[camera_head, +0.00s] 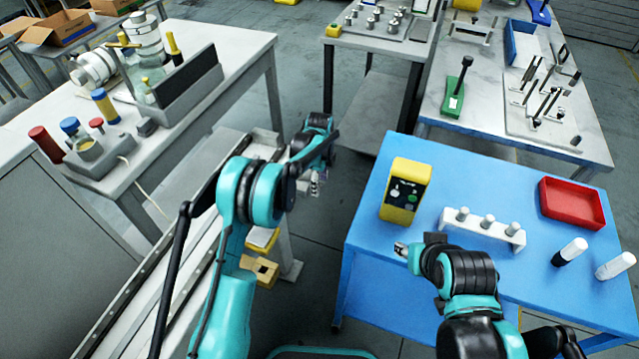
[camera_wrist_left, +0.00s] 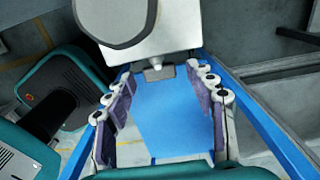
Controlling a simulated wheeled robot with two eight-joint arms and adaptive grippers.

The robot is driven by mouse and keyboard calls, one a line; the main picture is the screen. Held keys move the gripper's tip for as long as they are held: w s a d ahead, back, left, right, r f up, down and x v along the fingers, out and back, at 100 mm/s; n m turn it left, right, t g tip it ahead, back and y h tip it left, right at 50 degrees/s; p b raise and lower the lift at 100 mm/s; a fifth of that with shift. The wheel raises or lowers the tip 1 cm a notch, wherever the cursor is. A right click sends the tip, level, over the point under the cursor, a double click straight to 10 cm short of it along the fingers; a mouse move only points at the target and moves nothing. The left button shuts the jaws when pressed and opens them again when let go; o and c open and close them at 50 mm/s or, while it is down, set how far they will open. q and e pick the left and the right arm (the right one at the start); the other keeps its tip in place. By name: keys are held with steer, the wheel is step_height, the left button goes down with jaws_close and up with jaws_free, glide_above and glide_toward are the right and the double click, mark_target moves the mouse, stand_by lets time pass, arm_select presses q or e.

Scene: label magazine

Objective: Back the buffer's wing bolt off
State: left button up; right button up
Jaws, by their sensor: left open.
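My left gripper (camera_head: 315,187) hangs in front of the gap between the conveyor (camera_head: 135,290) and the blue table. The left wrist view shows its fingers (camera_wrist_left: 160,115) spread wide, with nothing between them. At the top of that view is a pale block (camera_wrist_left: 175,40) with a dark rounded part over it. A small grey stub (camera_wrist_left: 156,70), possibly the wing bolt, sticks out of its lower edge, just beyond the fingers and apart from them. In the head view my left arm covers this spot.
A grey bench (camera_head: 235,75) with jars stands at left. Open floor (camera_head: 330,240) lies between.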

arm_select(q)
steer(key=c, duration=1.2)
steer(key=shift+o, duration=0.2)
steer(key=t, duration=0.1)
steer(key=s+t+h, duration=0.1)
steer(key=t, duration=0.1)
steer(key=shift+a, duration=0.2)
steer(key=shift+s+f+t+h, duration=0.15)
steer(key=shift+t+h, duration=0.15)
steer(key=shift+t, duration=0.55)
steer(key=shift+s+f+t+h, duration=0.15)
steer(key=shift+t+h, duration=0.15)
steer(key=shift+t, duration=0.55)
steer(key=shift+r, duration=0.1)
steer(key=o, duration=1.2)
steer(key=shift+c, duration=0.2)
